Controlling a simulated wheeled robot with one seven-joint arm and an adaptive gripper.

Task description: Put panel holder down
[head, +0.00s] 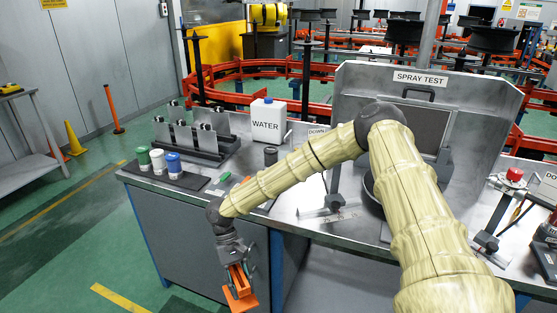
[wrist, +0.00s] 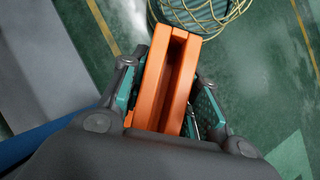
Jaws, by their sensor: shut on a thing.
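The panel holder appears to be the orange slotted block (head: 239,287) that hangs from my gripper in the head view. My gripper (head: 240,268) is shut on it, beside the front face of the workbench and below the level of its top. In the wrist view the orange holder (wrist: 172,75) sits between the two fingers of my gripper (wrist: 165,100), its long slot facing the camera. Green floor shows beneath it. The fingertips are partly hidden by the holder.
The metal workbench (head: 185,225) bears a WATER container (head: 266,122), colored-lid bottles (head: 158,162), a black rack (head: 195,143) and the SPRAY TEST booth (head: 420,78). Open green floor (head: 75,240) lies left of the bench.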

